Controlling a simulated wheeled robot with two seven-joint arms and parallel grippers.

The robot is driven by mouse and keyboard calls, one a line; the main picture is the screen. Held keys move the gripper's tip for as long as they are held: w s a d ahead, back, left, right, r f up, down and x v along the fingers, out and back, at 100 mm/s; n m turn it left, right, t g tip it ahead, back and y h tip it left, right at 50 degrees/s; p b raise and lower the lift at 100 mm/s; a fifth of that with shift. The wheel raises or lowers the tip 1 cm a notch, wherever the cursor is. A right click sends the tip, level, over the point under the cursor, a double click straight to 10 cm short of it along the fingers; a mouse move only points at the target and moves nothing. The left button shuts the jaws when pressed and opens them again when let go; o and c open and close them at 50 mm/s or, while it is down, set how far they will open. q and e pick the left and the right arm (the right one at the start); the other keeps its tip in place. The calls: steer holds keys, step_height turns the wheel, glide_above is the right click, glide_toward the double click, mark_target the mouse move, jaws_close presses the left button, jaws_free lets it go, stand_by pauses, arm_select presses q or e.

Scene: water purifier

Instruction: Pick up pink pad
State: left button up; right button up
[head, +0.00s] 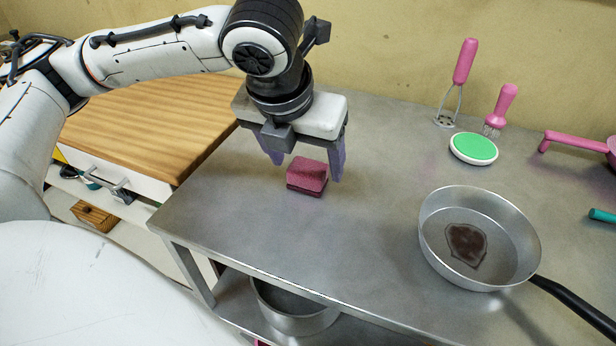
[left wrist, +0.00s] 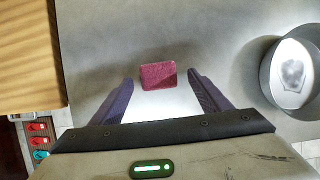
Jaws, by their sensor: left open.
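The pink pad (head: 307,175) is a small dark-pink block lying on the grey metal table (head: 250,220), near its left part. My left gripper (head: 306,170) points down over the pad, with its two purple fingers apart. In the left wrist view the pad (left wrist: 158,76) shows between and slightly beyond the fingertips of the open gripper (left wrist: 160,80), with a gap on each side. Nothing is held. My right gripper is in neither view.
A steel pan (head: 480,238) with a dark stain stands at the right. Behind it are a green-topped white disc (head: 473,148), a pink-handled masher (head: 458,80) and a pink-handled whisk (head: 499,108). A wooden-topped cabinet (head: 150,125) adjoins the table's left side. The table around the pad is clear.

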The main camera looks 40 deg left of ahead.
mark_target(307, 167)
arm_select(q)
steer(key=b+x, duration=0.1)
steer(key=x, duration=0.3)
steer(key=shift+a+r, duration=0.1)
steer(key=shift+a, duration=0.05)
steer(key=c, duration=1.1)
steer(key=shift+r, duration=0.1)
step_height(307, 167, up, 9)
steer(key=p, duration=0.3)
steer(key=shift+r, duration=0.45)
